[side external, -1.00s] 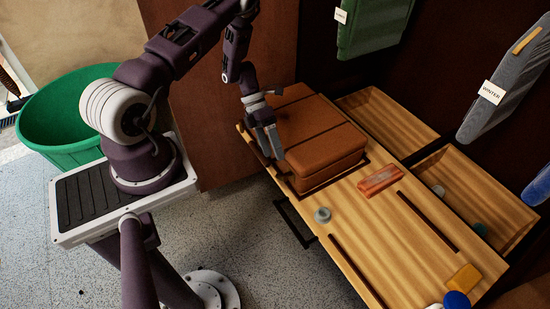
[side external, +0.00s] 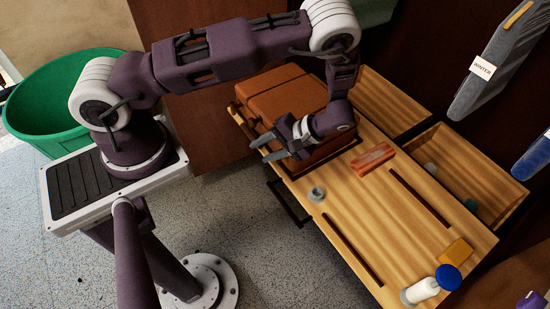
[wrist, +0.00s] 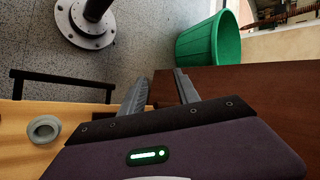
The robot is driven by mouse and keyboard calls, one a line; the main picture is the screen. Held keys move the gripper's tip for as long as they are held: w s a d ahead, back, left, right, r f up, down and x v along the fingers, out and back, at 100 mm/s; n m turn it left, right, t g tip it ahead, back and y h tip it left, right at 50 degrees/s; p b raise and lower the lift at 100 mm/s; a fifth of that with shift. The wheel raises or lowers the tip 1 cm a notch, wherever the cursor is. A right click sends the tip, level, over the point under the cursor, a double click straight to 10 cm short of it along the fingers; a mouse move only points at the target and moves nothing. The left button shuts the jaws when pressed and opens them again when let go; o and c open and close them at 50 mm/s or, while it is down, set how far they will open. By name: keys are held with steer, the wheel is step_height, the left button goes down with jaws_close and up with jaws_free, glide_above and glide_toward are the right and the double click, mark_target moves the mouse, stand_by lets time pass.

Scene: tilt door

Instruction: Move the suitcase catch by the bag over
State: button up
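The brown suitcase (side external: 285,88) lies in a dark-edged frame on the wooden worktop (side external: 375,220). A small brass-coloured piece (side external: 236,114) shows at its left edge; I cannot tell whether this is the catch. My gripper (side external: 259,151) is in front of the suitcase's near side, with its fingers pointing left. My forearm and wrist hide part of the suitcase. A grey hanging bag (side external: 505,65) labelled WINTER is at the upper right.
A grey ring-shaped piece (side external: 317,193) and a reddish block (side external: 373,158) lie on the worktop. A yellow block (side external: 456,251) and a white bottle (side external: 422,290) are near its right end. Open wooden trays (side external: 470,175) lie behind. A green bin (side external: 65,105) stands left.

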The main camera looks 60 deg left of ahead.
steer(key=w+d+r+m+t+y, duration=0.1)
steer(key=w+d+m+t+y, duration=0.3)
steer(key=m, duration=0.5)
steer(key=shift+t, duration=0.5)
steer(key=a+f, duration=0.2)
steer(key=f, duration=0.1)
steer(key=a+f, duration=0.2)
steer(key=f, duration=0.2)
steer(key=w+a+f, duration=0.1)
steer(key=f, duration=0.3)
steer(key=shift+a, duration=0.4)
steer(key=shift+a+f, duration=0.45)
steer(key=shift+a, duration=0.05)
jaws_close()
